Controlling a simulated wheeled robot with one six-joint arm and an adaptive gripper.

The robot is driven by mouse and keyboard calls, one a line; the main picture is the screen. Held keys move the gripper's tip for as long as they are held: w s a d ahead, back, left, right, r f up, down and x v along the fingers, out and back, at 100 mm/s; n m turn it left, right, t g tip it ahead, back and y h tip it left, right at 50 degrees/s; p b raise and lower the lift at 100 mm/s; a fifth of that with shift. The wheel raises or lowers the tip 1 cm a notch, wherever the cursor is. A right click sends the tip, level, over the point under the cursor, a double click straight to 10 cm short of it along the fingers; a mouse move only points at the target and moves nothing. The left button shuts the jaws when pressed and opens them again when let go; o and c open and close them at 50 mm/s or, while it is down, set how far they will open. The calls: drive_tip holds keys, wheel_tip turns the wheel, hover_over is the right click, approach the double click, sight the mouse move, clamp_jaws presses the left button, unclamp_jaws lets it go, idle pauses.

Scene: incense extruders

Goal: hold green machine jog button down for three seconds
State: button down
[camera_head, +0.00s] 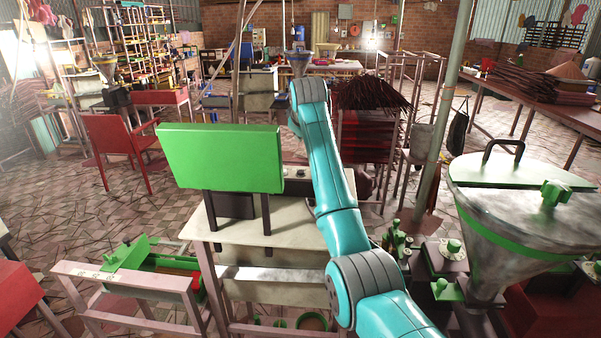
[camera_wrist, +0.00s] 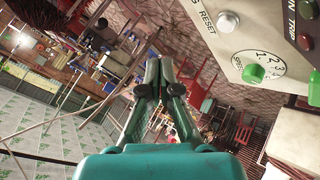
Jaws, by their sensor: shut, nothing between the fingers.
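The green machine (camera_head: 220,157) stands on a pale table left of my arm in the head view, its large green panel facing me. A pale control box (camera_head: 298,173) with small knobs shows partly behind its right edge. In the wrist view the pale control panel (camera_wrist: 205,45) fills the upper right, with RESET and SPEED lettering, a pale button (camera_wrist: 228,21) and a green dial knob (camera_wrist: 253,73). No jog label is readable. My gripper (camera_wrist: 159,64) is shut and empty, left of the panel and apart from the knobs. The head view does not show its fingers.
Dark red and green round parts (camera_wrist: 305,42) sit at the panel's right edge. A metal hopper with a green band (camera_head: 520,215) stands at right, a pole (camera_head: 445,100) behind it. A red chair (camera_head: 118,145) is at left. Tiled floor lies open around the chair.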

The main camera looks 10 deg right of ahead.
sight(300, 172)
drive_tip(key=shift+f, duration=4.3)
drive_tip(key=shift+f, duration=0.1)
drive_tip(key=shift+f, duration=0.3)
drive_tip(key=shift+f, duration=0.2)
